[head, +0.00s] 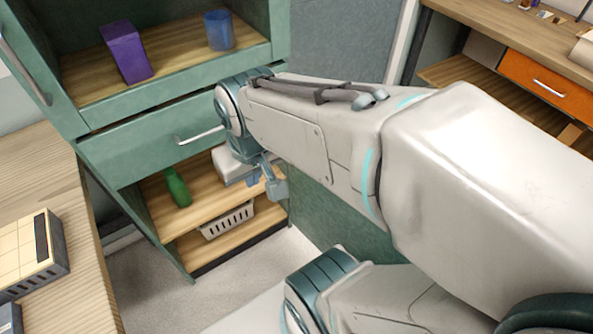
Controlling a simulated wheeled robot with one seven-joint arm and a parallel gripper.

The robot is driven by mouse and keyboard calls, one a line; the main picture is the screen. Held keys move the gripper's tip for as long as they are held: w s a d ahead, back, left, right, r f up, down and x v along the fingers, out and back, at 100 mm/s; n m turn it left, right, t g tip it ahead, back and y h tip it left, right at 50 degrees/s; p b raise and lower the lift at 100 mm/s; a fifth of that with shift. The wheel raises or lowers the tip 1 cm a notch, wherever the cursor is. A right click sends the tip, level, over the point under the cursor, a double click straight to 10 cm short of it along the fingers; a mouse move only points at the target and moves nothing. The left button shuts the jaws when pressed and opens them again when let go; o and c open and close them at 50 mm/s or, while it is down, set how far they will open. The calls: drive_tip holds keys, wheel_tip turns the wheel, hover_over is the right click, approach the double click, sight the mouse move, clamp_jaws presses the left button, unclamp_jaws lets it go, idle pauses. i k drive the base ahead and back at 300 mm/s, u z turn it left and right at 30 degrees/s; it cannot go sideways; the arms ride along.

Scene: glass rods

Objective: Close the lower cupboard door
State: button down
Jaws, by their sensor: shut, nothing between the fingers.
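The green cupboard (112,160) stands at the left, with its lower compartment open to view. A dark green panel (335,228), which looks like the lower cupboard door swung open, extends from the compartment's right side toward me. My arm covers much of it, and its handle is not visible. My gripper (266,186) is shut and empty, in front of the right part of the lower opening, to the left of the panel. I cannot tell whether it touches anything.
Inside the lower compartment are a green bottle (178,188) and a white basket (228,219). A drawer with a handle (200,136) sits above. Higher up are a purple box (125,53) and blue cup (219,30). A wooden counter (40,165) is at left; grey floor (160,285) is clear.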

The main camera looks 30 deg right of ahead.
sight(327, 221)
drive_tip(key=k, duration=0.5)
drive_tip(key=u, duration=2.45)
drive_tip(key=k, duration=2.5)
drive_tip(key=z, duration=1.4)
drive_tip(key=i, duration=0.1)
drive_tip(key=u, duration=0.15)
